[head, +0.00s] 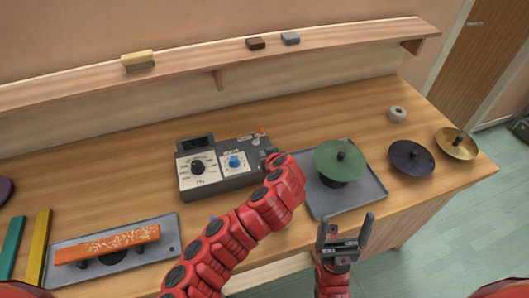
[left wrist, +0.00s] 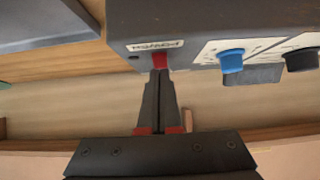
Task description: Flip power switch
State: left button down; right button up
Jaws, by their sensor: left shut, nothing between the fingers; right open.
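The grey control box (head: 222,182) stands on the bench in the head view, with a black dial (head: 198,167) and a blue knob (head: 235,162). My right gripper (head: 345,228) is open and empty, in front of the grey tray.
A grey tray (head: 372,190) with a green disc (head: 340,158) stands right of the box. A dark disc (head: 411,160) and a brass disc (head: 456,145) lie further right. An orange bar (head: 105,245) rests on a tray at left. A shelf (head: 200,65) runs along the back.

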pick_arm(q)
jog(key=shift+a+r+g+p, duration=0.1)
jog(key=shift+a+g+p, duration=0.1)
jog(key=shift+g+p, duration=0.1)
jog(key=shift+f, duration=0.35)
jog(key=shift+w, duration=0.15)
jog(key=shift+w+a+r+b, duration=0.2)
jog(key=shift+w+r+b, duration=0.05)
jog(key=shift+w+b, duration=0.25)
jog(key=shift+w+r, duration=0.1)
